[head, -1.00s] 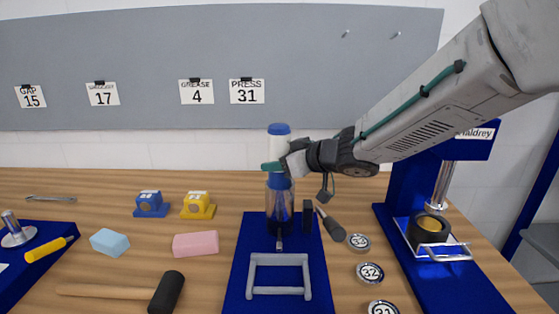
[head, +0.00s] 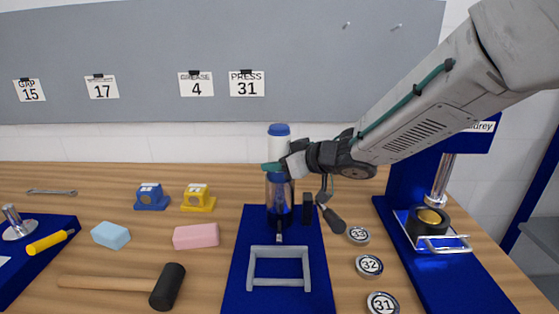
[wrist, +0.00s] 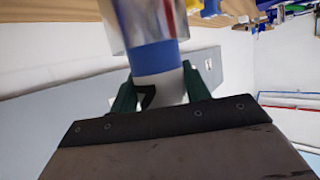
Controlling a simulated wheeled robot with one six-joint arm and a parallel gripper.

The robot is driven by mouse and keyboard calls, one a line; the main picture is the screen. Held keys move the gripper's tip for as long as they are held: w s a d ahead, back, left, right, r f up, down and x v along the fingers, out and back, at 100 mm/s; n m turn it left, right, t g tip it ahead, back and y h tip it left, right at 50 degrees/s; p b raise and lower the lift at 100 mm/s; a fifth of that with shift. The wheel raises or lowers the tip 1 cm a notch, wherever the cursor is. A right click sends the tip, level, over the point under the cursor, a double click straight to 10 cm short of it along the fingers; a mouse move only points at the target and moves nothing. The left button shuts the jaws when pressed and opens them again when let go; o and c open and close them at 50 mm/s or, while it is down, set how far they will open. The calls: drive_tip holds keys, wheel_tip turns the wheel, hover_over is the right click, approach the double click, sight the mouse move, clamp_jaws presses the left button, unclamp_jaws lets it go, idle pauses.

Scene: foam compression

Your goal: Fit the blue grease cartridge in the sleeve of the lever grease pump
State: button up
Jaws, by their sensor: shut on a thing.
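The grease cartridge (head: 278,147) is white with a blue top cap and stands upright in the head view. My gripper (head: 277,167) is shut on it from the right. In the wrist view, the white body (wrist: 172,90) is between the green fingers, with a blue band (wrist: 154,58) beyond them. That blue end is at the mouth of the clear sleeve (head: 279,195), which also shows in the wrist view (wrist: 150,20). I cannot tell how far inside it is. The sleeve stands upright on the pump's blue base plate (head: 240,270), behind a grey frame-shaped handle (head: 279,250).
A dark-handled tool (head: 333,219) and numbered discs (head: 369,266) lie right of the pump. The blue press (head: 402,215) stands farther right. A pink block (head: 196,236), a light-blue block (head: 110,235) and a mallet (head: 167,287) lie left. Table behind the pump is mostly clear.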

drive_tip(key=shift+f, duration=0.4)
drive_tip(key=o, duration=1.4)
drive_tip(key=shift+f, duration=0.1)
drive_tip(key=v, duration=0.8)
drive_tip(key=shift+w, duration=0.1)
